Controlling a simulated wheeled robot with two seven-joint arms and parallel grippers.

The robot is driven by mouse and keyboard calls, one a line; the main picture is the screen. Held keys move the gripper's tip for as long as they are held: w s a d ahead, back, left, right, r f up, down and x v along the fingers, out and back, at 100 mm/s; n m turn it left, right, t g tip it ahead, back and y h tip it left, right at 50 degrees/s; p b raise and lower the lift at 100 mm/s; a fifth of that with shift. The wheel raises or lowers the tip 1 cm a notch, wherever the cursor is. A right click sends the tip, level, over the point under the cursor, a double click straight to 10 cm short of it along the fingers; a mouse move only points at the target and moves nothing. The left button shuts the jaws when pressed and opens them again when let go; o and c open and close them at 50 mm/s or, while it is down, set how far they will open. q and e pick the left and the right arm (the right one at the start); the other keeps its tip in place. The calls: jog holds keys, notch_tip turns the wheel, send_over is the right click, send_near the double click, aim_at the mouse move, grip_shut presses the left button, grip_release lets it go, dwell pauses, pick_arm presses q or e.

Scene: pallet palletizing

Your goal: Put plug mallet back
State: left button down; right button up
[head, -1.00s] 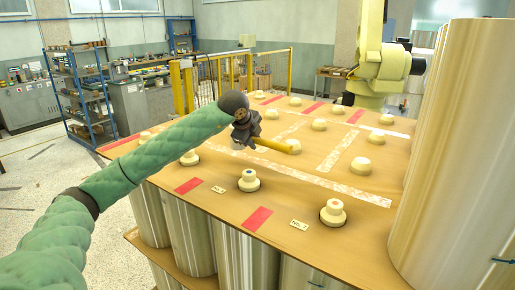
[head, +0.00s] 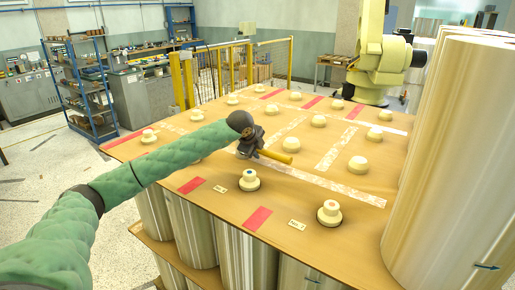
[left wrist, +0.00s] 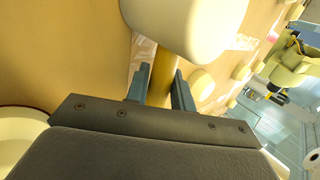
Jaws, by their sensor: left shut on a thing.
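My left gripper (head: 260,152) is shut on the plug mallet, above the middle of the brown board (head: 205,205). In the head view the mallet's yellow handle (head: 279,157) sticks out to the right of the fingers. In the left wrist view the handle (left wrist: 162,75) runs between the two fingers (left wrist: 160,92), and the pale, blocky mallet head (left wrist: 185,22) is at the top. Most of the head is hidden in the head view. My right gripper is out of view.
Tall pale rolls (head: 445,170) stand close on the right. Red patches (head: 257,218) and whitish strips mark the board. A yellow robot arm (head: 382,60) and yellow fence (head: 182,80) stand behind; a blue shelf (head: 72,85) is at the left.

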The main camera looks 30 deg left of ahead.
pick_arm(q)
jog(key=shift+f, duration=0.1)
dwell(0.3)
jog(key=c, duration=1.2)
grip_release()
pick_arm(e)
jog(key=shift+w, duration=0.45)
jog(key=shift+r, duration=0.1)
